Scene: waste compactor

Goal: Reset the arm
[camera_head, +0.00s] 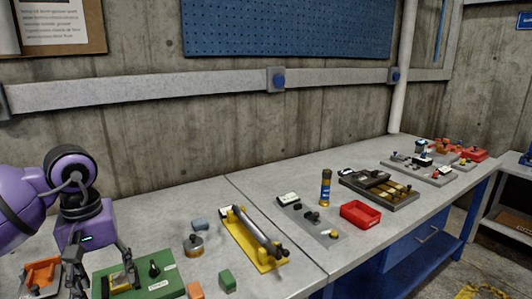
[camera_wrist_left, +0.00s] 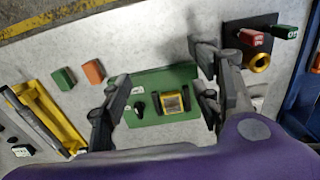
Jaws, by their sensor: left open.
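My left arm comes in from the left in the head view, purple with dark grey fingers. Its left gripper (camera_head: 100,272) is open, its fingers spread above a green panel (camera_head: 172,289). The left wrist view shows the left gripper (camera_wrist_left: 160,85) with nothing between its fingers but the panel beneath. The green panel (camera_wrist_left: 150,78) bears a yellow-framed block (camera_wrist_left: 175,101), a black knob (camera_wrist_left: 139,107) and a white label. In the head view a finger partly hides the yellow-framed block. Whether the fingertips touch the panel cannot be told. My right gripper is in neither view.
A red tray (camera_head: 361,215) stands farther right. A concrete wall (camera_head: 150,150) rises behind the bench.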

